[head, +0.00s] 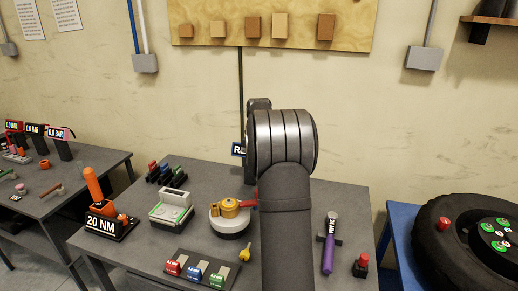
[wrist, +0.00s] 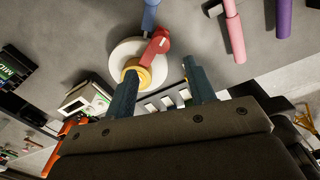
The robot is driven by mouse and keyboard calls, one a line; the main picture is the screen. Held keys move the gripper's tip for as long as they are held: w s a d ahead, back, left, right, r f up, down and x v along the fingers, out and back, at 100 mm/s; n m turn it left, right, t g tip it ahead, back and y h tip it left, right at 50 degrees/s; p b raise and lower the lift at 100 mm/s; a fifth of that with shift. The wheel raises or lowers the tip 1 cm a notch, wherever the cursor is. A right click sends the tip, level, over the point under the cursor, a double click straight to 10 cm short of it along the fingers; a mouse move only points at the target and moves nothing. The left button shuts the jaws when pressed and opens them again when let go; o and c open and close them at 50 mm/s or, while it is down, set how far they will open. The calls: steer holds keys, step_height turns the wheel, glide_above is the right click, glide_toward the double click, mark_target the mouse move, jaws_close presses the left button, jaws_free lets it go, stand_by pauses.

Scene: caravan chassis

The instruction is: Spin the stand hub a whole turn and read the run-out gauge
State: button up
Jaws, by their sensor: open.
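The stand hub (head: 230,206) is a yellow-orange piece on a round white base (head: 229,226) on the grey bench, with a red arm on its right side. In the wrist view the hub (wrist: 139,75) and the red part (wrist: 157,45) lie beyond my fingers. My gripper (wrist: 159,67) is open and empty. Its left finger overlaps the hub in the picture; I cannot tell whether they touch. In the head view my arm hides the gripper. A small sign starting with "R" (head: 238,150) stands behind the hub, partly hidden by my arm; no gauge reading is legible.
A green-and-grey device (head: 171,208) and an orange-handled 20 NM tool (head: 99,205) stand left of the hub. A tray of coloured blocks (head: 196,272) lies in front.

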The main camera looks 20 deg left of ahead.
step_height(320, 180, up, 9)
steer(key=shift+f, duration=0.15)
steer(key=shift+f, duration=0.1)
step_height(320, 180, down, 17)
steer(key=shift+f, duration=0.2)
stand_by(0.7)
steer(key=shift+r, duration=0.1)
step_height(320, 180, up, 17)
step_height(320, 180, down, 17)
steer(key=shift+f, duration=0.1)
steer(key=shift+s+d+m, duration=0.25)
steer(key=shift+s+m, duration=0.2)
steer(key=shift+m, duration=0.05)
steer(key=shift+s+d+m, duration=0.2)
steer(key=shift+s+m, duration=0.25)
steer(key=shift+m, duration=0.05)
